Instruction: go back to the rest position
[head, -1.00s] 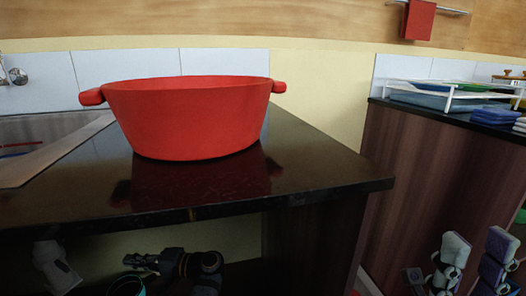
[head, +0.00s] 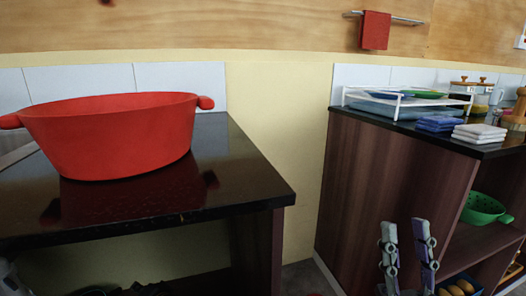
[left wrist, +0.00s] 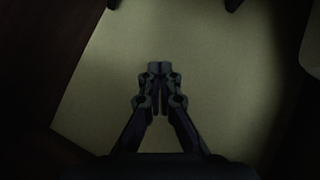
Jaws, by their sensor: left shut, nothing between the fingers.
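My left gripper (left wrist: 158,70) is shut and empty in the left wrist view, its fingertips together in front of a plain pale surface.
A red pot (head: 110,140) stands on the black counter (head: 240,185) at left. A second counter holds a white rack (head: 400,100), blue cloths (head: 437,124) and white cloths (head: 480,132). A green colander (head: 482,208) sits on its shelf. A gap separates the counters.

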